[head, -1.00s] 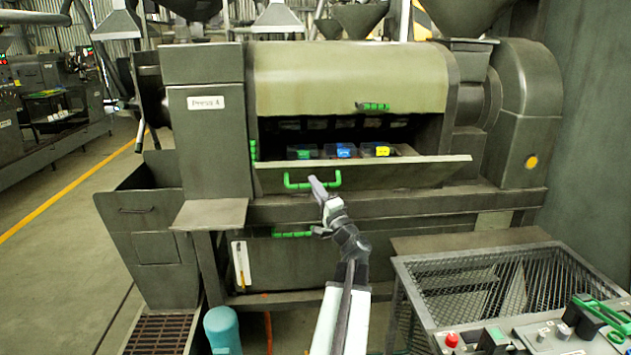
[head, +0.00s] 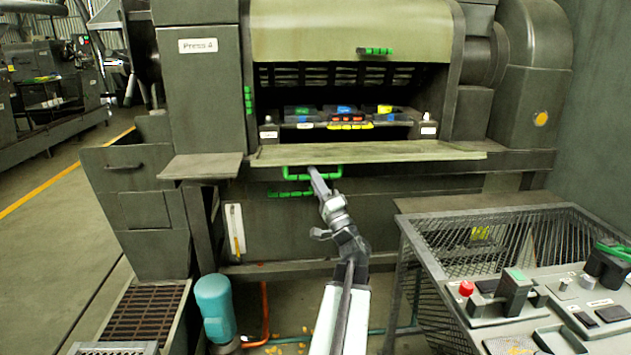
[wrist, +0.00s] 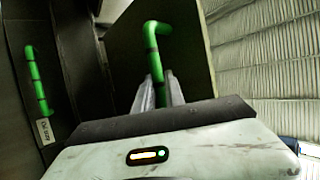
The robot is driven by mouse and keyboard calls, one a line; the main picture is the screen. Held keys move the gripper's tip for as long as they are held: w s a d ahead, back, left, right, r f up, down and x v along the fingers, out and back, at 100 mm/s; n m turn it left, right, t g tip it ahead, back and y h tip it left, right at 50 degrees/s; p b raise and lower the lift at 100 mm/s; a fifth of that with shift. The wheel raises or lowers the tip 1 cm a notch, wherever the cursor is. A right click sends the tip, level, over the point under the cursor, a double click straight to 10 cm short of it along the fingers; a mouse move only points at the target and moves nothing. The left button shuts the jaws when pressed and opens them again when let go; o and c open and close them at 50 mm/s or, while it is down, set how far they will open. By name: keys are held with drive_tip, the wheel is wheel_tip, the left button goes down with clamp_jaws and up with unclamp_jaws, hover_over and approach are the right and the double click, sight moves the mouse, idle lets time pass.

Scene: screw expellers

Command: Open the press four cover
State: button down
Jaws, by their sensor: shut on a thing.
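My gripper (head: 316,174) is shut on this handle. In the wrist view the green handle (wrist: 153,50) runs down between my two fingers (wrist: 158,92), with the cover panel (wrist: 190,45) behind it. The opening above the cover shows several coloured parts (head: 345,118) inside.
A second green handle (head: 290,193) sits just below the cover, partly behind my gripper. A wire-mesh bin (head: 480,240) and a control panel with a red button (head: 466,288) stand at right. A sloped hopper (head: 130,205) and a blue cylinder (head: 214,305) are at left.

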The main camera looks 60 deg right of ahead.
drive_tip(key=shift+w+d+f, duration=0.1)
drive_tip(key=shift+d, duration=0.05)
drive_tip(key=c, duration=1.4)
unclamp_jaws()
drive_tip(key=shift+w+f, duration=0.1)
drive_tip(key=b+v, duration=0.4)
drive_tip(key=v, duration=0.4)
drive_tip(key=shift+b, duration=0.35)
